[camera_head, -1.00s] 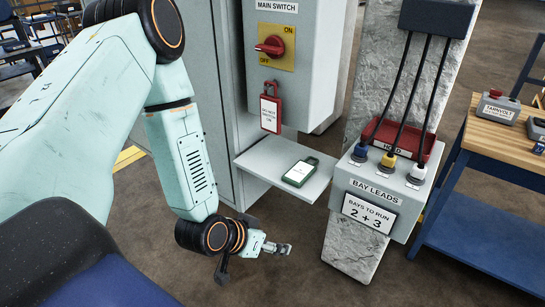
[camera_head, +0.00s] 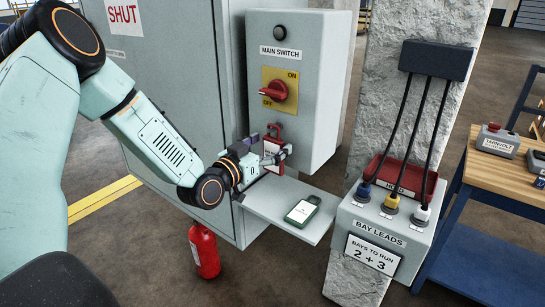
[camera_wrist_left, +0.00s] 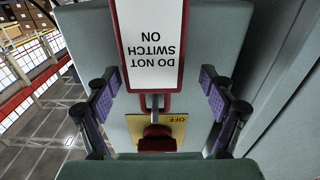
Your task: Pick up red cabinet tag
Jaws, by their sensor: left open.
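The red cabinet tag (camera_head: 276,131) hangs below the main switch on the grey switch box in the head view. My left gripper (camera_head: 271,150) is open in front of it and hides part of it. In the left wrist view the tag (camera_wrist_left: 150,42) appears upside down, its white label reading "DO NOT SWITCH ON". It lies between the two spread fingers of the left gripper (camera_wrist_left: 160,100), with gaps on both sides. My right gripper is not in view.
The red main switch (camera_head: 278,91) is just above the tag. A grey shelf (camera_head: 262,203) below carries a green tag (camera_head: 302,211). A bay leads box (camera_head: 375,230) stands to the right.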

